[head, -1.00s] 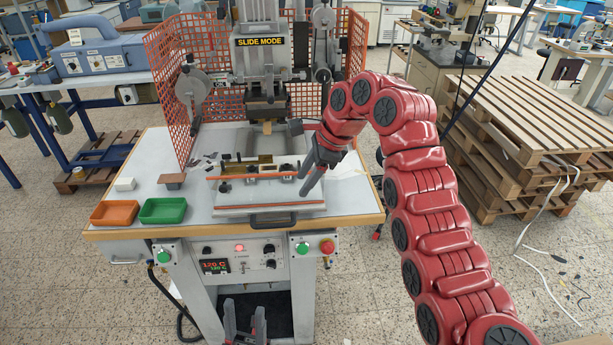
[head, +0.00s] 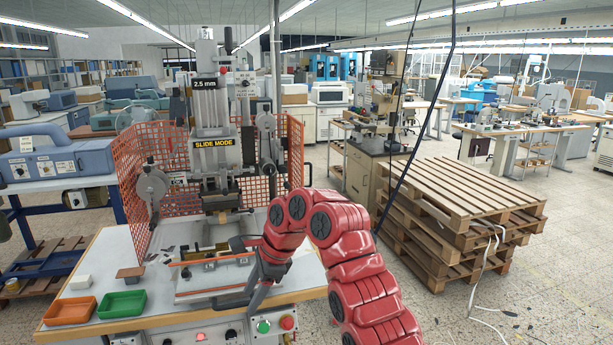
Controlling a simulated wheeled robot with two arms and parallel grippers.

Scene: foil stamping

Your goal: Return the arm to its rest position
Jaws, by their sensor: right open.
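My right arm (head: 345,245), red and segmented, comes up from the bottom and bends over the right front of the stamping press table. Its dark gripper (head: 240,276) is open, with the fingers spread and nothing seen between them. It hangs in front of the right part of the press bed (head: 195,284) and hides some of it. I cannot tell whether it touches the bed. The stamping press (head: 212,135) stands behind with a "SLIDE MODE" label. My left gripper is not in view.
An orange tray (head: 70,311) and a green tray (head: 122,305) sit at the table's front left, near a white block (head: 81,282) and a brown block (head: 130,272). Orange mesh guards (head: 148,190) flank the press.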

